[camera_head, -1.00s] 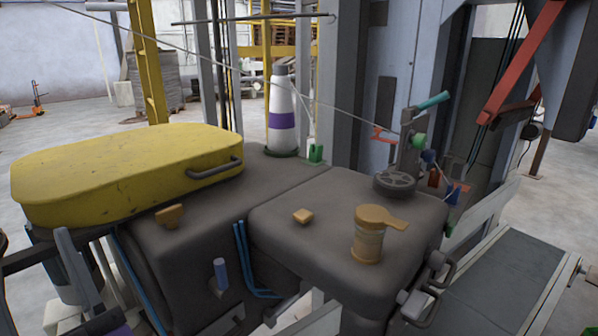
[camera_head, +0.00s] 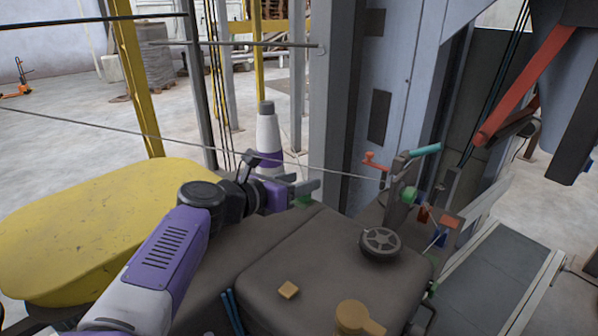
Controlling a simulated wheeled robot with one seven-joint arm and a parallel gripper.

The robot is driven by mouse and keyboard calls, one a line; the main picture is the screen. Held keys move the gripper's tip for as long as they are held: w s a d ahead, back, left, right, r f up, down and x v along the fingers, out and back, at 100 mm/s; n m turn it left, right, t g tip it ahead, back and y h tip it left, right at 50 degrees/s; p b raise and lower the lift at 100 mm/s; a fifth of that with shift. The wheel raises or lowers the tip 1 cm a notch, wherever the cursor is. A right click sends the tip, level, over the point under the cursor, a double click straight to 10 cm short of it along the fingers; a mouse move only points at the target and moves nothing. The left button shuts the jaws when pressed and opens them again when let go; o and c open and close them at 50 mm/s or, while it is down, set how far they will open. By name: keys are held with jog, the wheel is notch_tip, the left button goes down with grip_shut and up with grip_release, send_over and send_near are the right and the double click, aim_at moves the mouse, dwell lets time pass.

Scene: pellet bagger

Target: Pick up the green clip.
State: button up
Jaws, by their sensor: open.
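The green clip (camera_head: 304,200) is at the back edge of the dark machine top, in front of the cone. Only a small green part shows, the rest being hidden by my gripper. My gripper (camera_head: 303,186) is at the clip, its grey fingers reaching to the right just above and around the visible green. The fingers are open. I cannot tell whether the clip lies between them or whether they touch it.
A white and purple cone (camera_head: 267,133) stands close behind my gripper. A yellow lid (camera_head: 70,228) lies at left. A thin cable (camera_head: 140,133) crosses behind.

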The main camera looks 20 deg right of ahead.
jog(key=shift+a+f+m+g+y, duration=0.4)
jog(key=shift+a+f+m+y, duration=0.25)
jog(key=shift+a+f, duration=0.3)
jog(key=shift+w+f+m, duration=0.1)
jog(key=shift+f+m, duration=0.15)
jog(key=shift+p+x, duration=0.5)
jog(key=shift+x, duration=3.25)
grip_shut()
